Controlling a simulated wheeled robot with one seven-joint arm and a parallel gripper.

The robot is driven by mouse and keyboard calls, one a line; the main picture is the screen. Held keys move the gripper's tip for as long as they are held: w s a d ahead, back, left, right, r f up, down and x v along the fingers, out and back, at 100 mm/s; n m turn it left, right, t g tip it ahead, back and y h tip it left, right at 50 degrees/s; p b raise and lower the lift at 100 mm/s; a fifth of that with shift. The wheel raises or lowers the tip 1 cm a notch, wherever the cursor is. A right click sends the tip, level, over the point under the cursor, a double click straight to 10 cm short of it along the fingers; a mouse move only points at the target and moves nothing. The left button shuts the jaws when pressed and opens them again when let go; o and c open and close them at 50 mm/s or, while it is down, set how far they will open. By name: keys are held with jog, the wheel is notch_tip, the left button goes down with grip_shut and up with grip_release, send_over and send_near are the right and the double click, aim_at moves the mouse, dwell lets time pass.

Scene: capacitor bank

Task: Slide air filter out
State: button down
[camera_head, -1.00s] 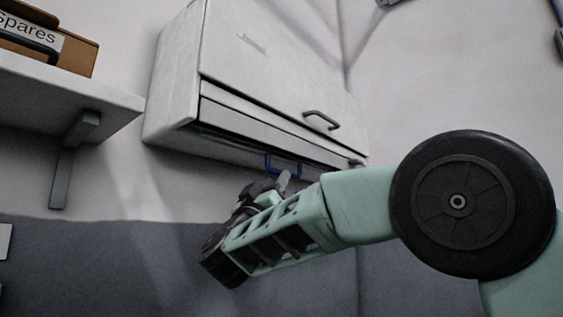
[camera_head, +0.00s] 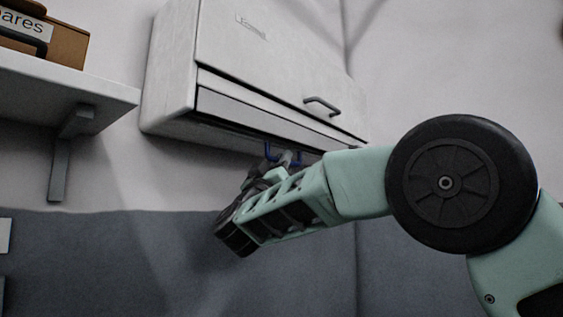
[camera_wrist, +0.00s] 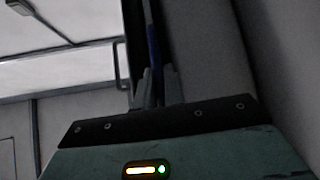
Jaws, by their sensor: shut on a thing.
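A white wall cabinet (camera_head: 255,55) hangs above my arm. At its underside is the air filter's blue handle (camera_head: 270,152), partly covered by my gripper. The filter's body cannot be made out clearly in the head view. My gripper (camera_head: 286,159) reaches up under the cabinet's lower front edge and is shut on the blue handle. In the wrist view, the blue handle (camera_wrist: 153,45) runs between the two grey fingers (camera_wrist: 155,86), close beside a dark slot edge.
A grey bar handle (camera_head: 321,105) sits on the cabinet's front door. A shelf (camera_head: 60,90) with a brown box (camera_head: 62,45) stands out from the wall at the left. The wall below the cabinet is clear.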

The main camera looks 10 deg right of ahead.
notch_tip(320, 180, down, 19)
jog(key=b, duration=1.6)
jog(key=shift+b, duration=0.4)
jog(key=c, duration=1.5)
grip_release()
jog(key=b+v, duration=0.5)
jog(key=v, duration=1.2)
jog(key=shift+a+f, duration=0.15)
jog(key=shift+s, duration=0.1)
